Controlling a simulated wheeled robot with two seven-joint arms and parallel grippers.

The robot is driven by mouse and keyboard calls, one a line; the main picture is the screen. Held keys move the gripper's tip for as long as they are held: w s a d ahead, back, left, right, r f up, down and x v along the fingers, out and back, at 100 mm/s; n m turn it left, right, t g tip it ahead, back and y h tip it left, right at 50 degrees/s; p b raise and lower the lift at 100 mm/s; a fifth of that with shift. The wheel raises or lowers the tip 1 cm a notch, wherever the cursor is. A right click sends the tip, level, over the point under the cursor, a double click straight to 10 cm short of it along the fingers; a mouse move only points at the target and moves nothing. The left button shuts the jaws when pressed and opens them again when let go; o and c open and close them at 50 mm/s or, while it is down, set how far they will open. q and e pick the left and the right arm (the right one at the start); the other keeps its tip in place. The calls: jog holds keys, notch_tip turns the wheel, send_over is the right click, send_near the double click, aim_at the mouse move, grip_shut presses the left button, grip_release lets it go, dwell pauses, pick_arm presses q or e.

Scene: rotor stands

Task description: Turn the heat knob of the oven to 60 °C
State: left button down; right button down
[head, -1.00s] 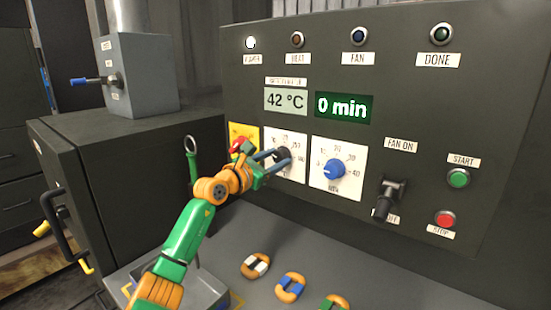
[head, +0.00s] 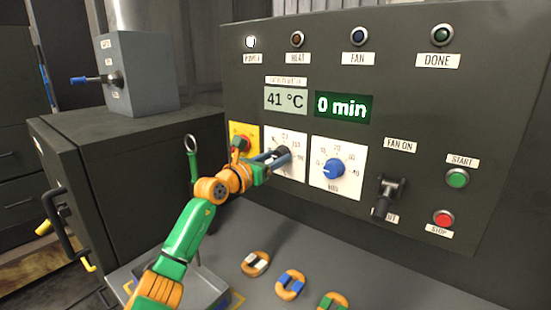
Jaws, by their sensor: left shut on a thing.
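The heat knob (head: 284,154) is a dark knob on a white dial plate (head: 297,172) on the oven's grey control panel (head: 400,110). My left gripper (head: 279,157) reaches it from the left and is shut on it. The fingers cover part of the knob and dial, so its pointer cannot be read. The temperature display (head: 286,100) above reads 41 °C. My right gripper is not in view.
To the right are the blue timer knob (head: 334,169), fan switch (head: 390,195), green start button (head: 458,178) and red stop button (head: 444,218). A red switch on a yellow plate (head: 236,130) is close to my left wrist. Rotors (head: 291,285) lie below.

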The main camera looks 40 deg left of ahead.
pick_arm(q)
jog(key=shift+c, duration=1.5)
grip_release()
jog(key=s+b, duration=0.5)
jog(key=s, duration=0.2)
jog(key=shift+d+b, duration=0.4)
